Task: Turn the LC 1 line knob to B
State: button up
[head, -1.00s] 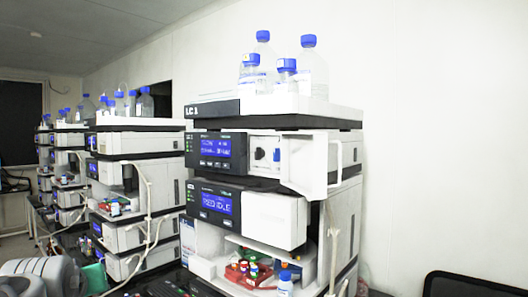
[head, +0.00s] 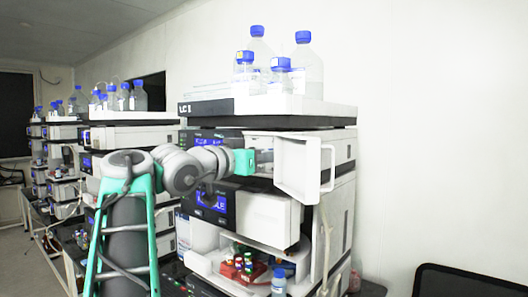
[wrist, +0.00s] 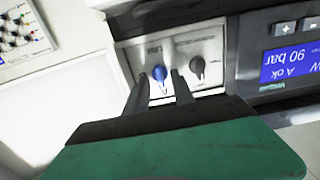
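The LC 1 stack (head: 209,108) stands at the middle right of the head view, with a module's white door (head: 298,165) swung open. My gripper (head: 256,162) reaches into the opening beside this door, and its green body hides the knobs there. In the wrist view, a blue knob (wrist: 158,75) and a dark grey knob (wrist: 197,67) sit on a light panel (wrist: 190,44). My gripper (wrist: 160,80) is open, with one dark finger on each side of the blue knob. I cannot tell whether the fingers touch it. Letters by the knobs are too small to read.
Blue-capped bottles (head: 308,62) stand on top of the stack. A lit blue display (wrist: 288,62) is beside the knob panel. The lower shelf holds a red rack of vials (head: 238,267) and a small bottle (head: 279,281). Similar stacks stand at the left.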

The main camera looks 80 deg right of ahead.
jog(key=shift+c, duration=0.2)
grip_shut()
dwell(0.4)
